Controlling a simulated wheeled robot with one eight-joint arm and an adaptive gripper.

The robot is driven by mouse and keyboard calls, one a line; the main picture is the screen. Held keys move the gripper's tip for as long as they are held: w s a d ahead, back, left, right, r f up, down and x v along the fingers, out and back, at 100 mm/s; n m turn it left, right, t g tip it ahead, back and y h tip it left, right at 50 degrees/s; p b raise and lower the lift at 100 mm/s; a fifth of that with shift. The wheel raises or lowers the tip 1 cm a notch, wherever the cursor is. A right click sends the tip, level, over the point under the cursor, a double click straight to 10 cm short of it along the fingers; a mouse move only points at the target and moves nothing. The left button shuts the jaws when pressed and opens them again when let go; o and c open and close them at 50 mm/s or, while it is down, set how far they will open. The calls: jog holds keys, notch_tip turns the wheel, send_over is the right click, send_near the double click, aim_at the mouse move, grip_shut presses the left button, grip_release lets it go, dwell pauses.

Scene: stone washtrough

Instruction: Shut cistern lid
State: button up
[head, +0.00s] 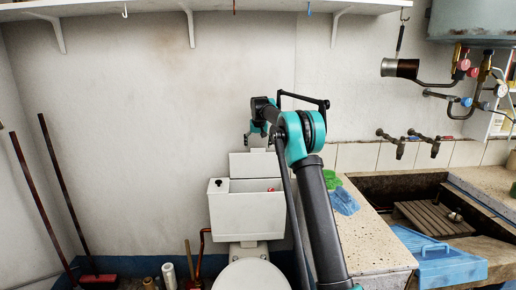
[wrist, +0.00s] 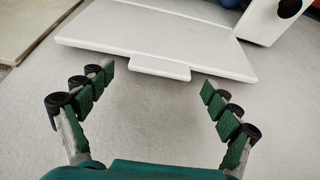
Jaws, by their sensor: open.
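The white cistern (head: 247,215) stands against the wall behind the toilet bowl. Its lid (head: 252,165) is raised, standing up at the back of the cistern, and the top is open beside a fixed part with a dark round button (head: 219,183). In the wrist view the lid (wrist: 165,40) is a white panel with a small tab (wrist: 160,68) on the edge facing me. My gripper (wrist: 158,80) is open and empty, its green-padded fingers spread either side of the tab, with no contact visible.
A stone counter (head: 372,240) with green and blue cloths (head: 342,200) stands right of the cistern, beside the trough. A shelf (head: 200,8) with hooks hangs above. A red pipe (head: 201,255) and brooms (head: 62,190) are at left. Bare wall lies behind the lid.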

jog(key=shift+w+f, duration=0.2)
jog(key=shift+f, duration=0.3)
